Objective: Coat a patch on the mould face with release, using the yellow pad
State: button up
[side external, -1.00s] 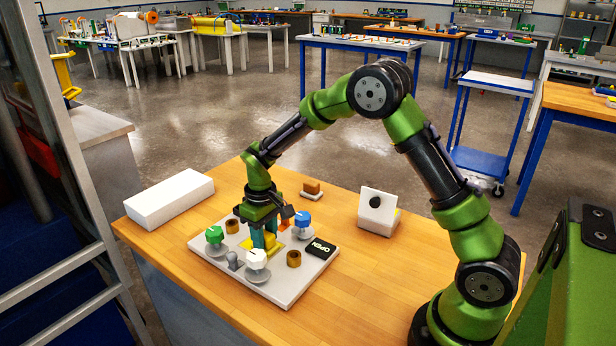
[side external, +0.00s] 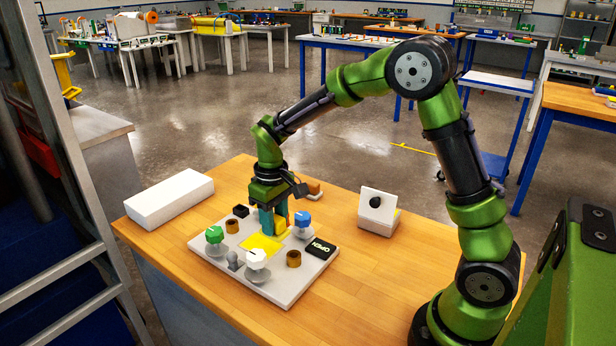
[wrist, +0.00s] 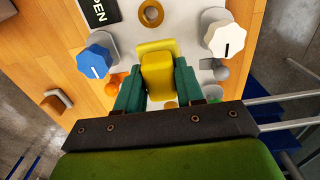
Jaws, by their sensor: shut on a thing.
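My gripper (side external: 273,224) is shut on the yellow pad (side external: 281,227), over the back part of the grey-white plate (side external: 220,259). In the wrist view the pad (wrist: 158,75) sits between the two teal fingers. A flat yellow square (side external: 259,244) lies on the plate just in front of the gripper. I cannot tell whether the pad touches the plate. A white block with an upright face bearing a dark round spot (side external: 375,202) stands to the right. I cannot tell for sure whether this is the mould face.
The plate carries green (side external: 214,235), white (side external: 256,258) and blue (side external: 302,219) knobs, brass rings (side external: 293,258) and a black OPEN label (side external: 320,248). A long white box (side external: 170,198) lies left. The right front tabletop is clear.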

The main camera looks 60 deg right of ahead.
jog(key=shift+r, duration=0.9)
jog(key=shift+r, duration=0.1)
